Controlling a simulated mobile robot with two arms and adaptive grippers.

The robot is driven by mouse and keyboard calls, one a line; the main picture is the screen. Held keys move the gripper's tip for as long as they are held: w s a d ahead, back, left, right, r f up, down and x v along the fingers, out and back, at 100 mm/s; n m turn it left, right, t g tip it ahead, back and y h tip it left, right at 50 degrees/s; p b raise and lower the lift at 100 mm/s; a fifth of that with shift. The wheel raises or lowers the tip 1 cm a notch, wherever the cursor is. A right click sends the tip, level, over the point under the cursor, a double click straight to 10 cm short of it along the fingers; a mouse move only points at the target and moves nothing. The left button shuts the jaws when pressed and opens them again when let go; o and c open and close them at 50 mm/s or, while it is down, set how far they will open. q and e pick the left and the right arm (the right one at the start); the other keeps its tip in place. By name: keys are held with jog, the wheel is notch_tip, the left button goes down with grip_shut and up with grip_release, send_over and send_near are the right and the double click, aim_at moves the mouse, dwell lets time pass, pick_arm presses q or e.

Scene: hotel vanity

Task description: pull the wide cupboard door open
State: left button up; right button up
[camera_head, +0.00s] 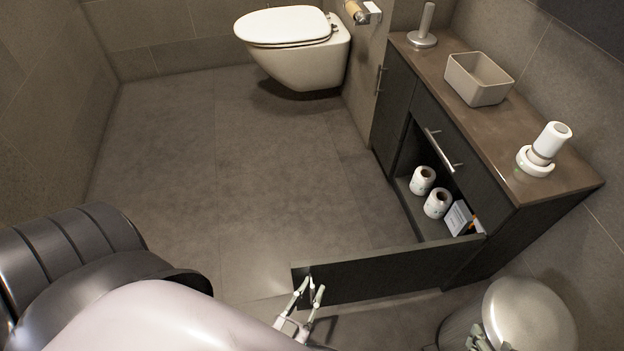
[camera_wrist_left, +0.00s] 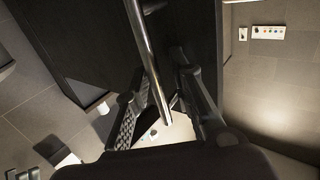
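The wide cupboard door (camera_head: 390,271) is dark and stands swung well out from the vanity, showing the inside of the cupboard (camera_head: 432,222). My left gripper (camera_head: 314,284) is at the door's free end. In the left wrist view, the door's metal bar handle (camera_wrist_left: 150,62) runs between the two fingers of my left gripper (camera_wrist_left: 165,80). The fingers stand apart with a gap beside the bar; whether one touches it is unclear. My right gripper (camera_head: 485,340) shows only partly at the bottom edge, in front of the bin, and its finger opening is unclear.
Two paper rolls (camera_head: 430,192) and a small box (camera_head: 458,217) are in the cupboard. A metal bin (camera_head: 530,318) stands at the lower right. Floor (camera_head: 230,170) left of the door is clear, up to the toilet (camera_head: 295,55).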

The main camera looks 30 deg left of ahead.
pick_arm(q)
jog(key=shift+o, duration=0.5)
jog(key=shift+d, duration=0.1)
jog(key=s+d, duration=0.1)
jog(key=s, duration=1)
jog(key=shift+s+d, duration=0.2)
jog(key=shift+s, duration=0.2)
